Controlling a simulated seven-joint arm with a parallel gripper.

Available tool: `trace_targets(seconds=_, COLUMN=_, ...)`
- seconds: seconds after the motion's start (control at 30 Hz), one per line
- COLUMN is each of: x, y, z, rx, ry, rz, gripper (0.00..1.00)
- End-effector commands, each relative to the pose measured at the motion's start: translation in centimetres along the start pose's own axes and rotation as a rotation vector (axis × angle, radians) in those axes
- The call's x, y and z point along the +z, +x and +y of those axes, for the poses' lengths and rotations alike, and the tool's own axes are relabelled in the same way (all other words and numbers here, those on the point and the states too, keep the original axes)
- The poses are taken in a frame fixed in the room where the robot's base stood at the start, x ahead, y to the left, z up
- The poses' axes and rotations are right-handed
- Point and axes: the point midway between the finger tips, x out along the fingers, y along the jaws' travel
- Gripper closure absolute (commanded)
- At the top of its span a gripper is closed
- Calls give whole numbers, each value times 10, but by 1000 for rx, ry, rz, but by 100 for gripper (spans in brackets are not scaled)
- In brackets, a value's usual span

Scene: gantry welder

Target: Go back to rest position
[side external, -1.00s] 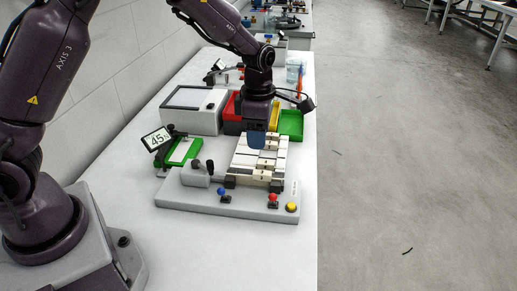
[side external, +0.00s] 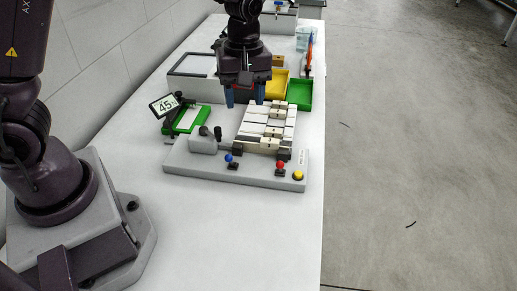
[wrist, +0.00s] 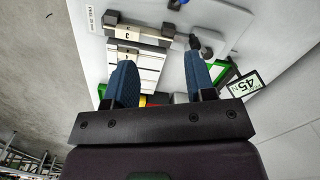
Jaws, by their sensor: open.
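My gripper (side external: 245,98) hangs above the bench with its two blue fingers apart and nothing between them. In the side view it is just behind and left of the welding fixture (side external: 205,170), a grey base plate carrying pale bars and blocks (side external: 268,125). In the wrist view my gripper (wrist: 161,70) points toward the blocks (wrist: 150,62), with clear space between the fingers. The fingers hide part of the fixture and the bins there.
A green stand with a display reading 45 (side external: 166,105) is left of the fixture. Behind are a grey box (side external: 190,88), a yellow bin (side external: 279,85) and a green bin (side external: 300,95). Blue, red and yellow (side external: 298,175) controls line the fixture's front. The bench front is clear.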

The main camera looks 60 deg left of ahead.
Motion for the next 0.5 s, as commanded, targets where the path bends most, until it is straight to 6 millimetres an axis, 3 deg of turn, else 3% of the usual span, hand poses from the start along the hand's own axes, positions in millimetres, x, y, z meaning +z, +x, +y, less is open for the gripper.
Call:
trace_targets(seconds=0.2, x=29, y=-59, z=-57, rx=109, ry=644, rz=43, gripper=50)
trace_targets(seconds=0.4, x=50, y=-94, z=-109, rx=183, ry=1068, rz=181, gripper=50)
trace_targets(seconds=0.5, x=57, y=-106, z=-132, rx=209, ry=1188, rz=271, gripper=50)
